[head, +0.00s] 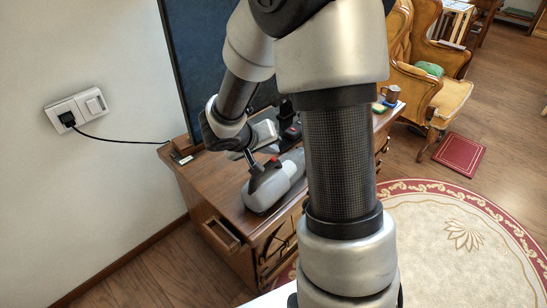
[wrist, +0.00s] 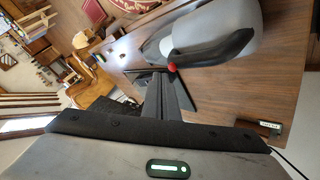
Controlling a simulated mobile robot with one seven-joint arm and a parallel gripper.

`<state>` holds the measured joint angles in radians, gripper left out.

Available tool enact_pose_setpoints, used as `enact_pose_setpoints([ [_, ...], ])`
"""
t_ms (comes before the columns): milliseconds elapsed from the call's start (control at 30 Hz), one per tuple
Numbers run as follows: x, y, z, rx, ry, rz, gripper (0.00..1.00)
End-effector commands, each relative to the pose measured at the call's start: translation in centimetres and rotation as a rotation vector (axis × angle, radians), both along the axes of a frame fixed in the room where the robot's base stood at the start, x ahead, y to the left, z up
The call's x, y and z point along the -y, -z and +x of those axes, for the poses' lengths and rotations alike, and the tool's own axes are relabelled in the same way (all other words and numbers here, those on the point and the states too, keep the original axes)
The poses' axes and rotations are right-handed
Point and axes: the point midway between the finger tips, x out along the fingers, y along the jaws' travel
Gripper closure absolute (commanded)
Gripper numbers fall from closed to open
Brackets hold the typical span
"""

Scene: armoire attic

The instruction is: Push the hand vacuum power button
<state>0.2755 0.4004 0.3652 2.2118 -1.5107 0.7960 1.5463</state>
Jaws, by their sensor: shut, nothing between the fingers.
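The hand vacuum (head: 264,194) lies on the wooden desk, with a light grey body and a dark handle. It also shows at the top of the wrist view (wrist: 207,25), with its black handle (wrist: 215,50) toward me. A small red button (wrist: 172,68) shows at the handle's end; red also shows on the vacuum in the head view (head: 275,159). My gripper (wrist: 160,73) is shut and empty. Its fingertips are right beside the red button in the wrist view; I cannot tell whether they touch it. In the head view my gripper (head: 250,160) is above the vacuum, partly blended with the dark handle.
The desk (head: 205,180) has a dark screen (head: 205,60) at its back and a slightly open drawer (head: 222,234) in front. A mug (head: 391,94) stands at the desk's far right. A yellow armchair (head: 432,90) stands beyond. My arm hides part of the desk.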

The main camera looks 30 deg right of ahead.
Motion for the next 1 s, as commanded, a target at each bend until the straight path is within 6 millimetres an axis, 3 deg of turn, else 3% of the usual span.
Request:
enact_pose_setpoints([
  [533,0.1,-5.3,0.1,0.003,0.000,0.000,1.00],
  [1000,0.1,-5.9,0.1,0.000,0.000,0.000,1.00],
])
